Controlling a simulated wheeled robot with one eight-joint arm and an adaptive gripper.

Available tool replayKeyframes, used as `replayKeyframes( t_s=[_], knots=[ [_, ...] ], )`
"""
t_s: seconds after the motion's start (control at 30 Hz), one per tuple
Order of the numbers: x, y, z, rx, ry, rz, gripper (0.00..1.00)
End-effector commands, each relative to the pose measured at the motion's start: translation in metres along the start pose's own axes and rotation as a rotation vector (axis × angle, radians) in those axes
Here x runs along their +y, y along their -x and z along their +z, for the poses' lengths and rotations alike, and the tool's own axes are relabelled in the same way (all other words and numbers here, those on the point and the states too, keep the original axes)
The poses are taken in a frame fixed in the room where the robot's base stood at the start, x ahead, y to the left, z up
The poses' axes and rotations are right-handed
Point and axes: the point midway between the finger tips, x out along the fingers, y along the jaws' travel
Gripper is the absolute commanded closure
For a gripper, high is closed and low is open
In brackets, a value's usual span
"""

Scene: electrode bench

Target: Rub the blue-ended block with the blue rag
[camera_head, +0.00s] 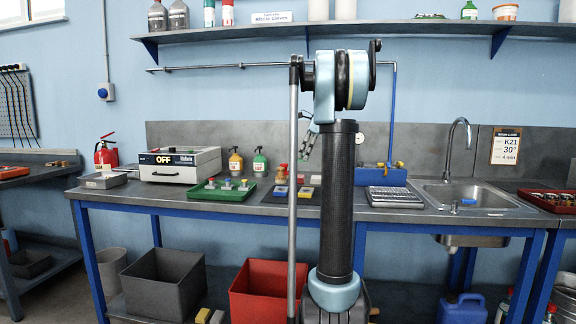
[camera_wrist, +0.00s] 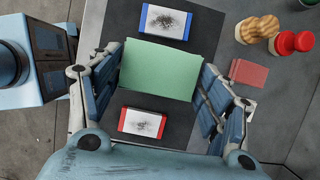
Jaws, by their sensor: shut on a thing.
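In the wrist view my gripper (camera_wrist: 160,90) is shut on a pale green, flat rectangular piece (camera_wrist: 160,69); I cannot tell whether it is cloth or a solid pad. The blue-ended block (camera_wrist: 170,21) lies on a dark mat, beyond the green piece; its white top has a dark smudge. A red-ended block (camera_wrist: 143,123) with a similar smudge lies on the near side, between the fingers in the picture. Both look apart from the green piece. I cannot make out a blue rag. In the head view my arm mostly hides the gripper.
A folded pinkish-red piece (camera_wrist: 248,72) lies right of the gripper, near wood-and-red knobbed objects (camera_wrist: 294,43). On the bench stand a green tray (camera_head: 224,188), a power unit marked OFF (camera_head: 180,163), bottles, a metal grid tray (camera_head: 394,197) and a sink (camera_head: 470,196).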

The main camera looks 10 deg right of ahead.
Motion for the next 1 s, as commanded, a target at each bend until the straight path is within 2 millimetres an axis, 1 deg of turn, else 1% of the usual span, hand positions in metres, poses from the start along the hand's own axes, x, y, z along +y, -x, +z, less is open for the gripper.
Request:
replayKeyframes(
  t_s=[0.37,0.47,0.57,0.7,0.8,0.9,1.0],
  knots=[
    [-0.002,0.004,-0.009,0.000,-0.012,-0.005,0.48],
    [-0.003,0.001,-0.008,0.000,-0.013,-0.005,0.48],
    [-0.004,-0.016,0.002,0.000,-0.015,-0.006,0.48],
    [-0.003,-0.047,0.021,0.001,-0.022,-0.008,0.48],
    [-0.002,-0.062,0.031,0.000,-0.028,-0.011,0.48],
    [-0.002,-0.070,0.035,0.000,-0.030,-0.012,0.48],
    [-0.002,-0.075,0.034,0.000,-0.031,-0.012,0.48]
  ],
)
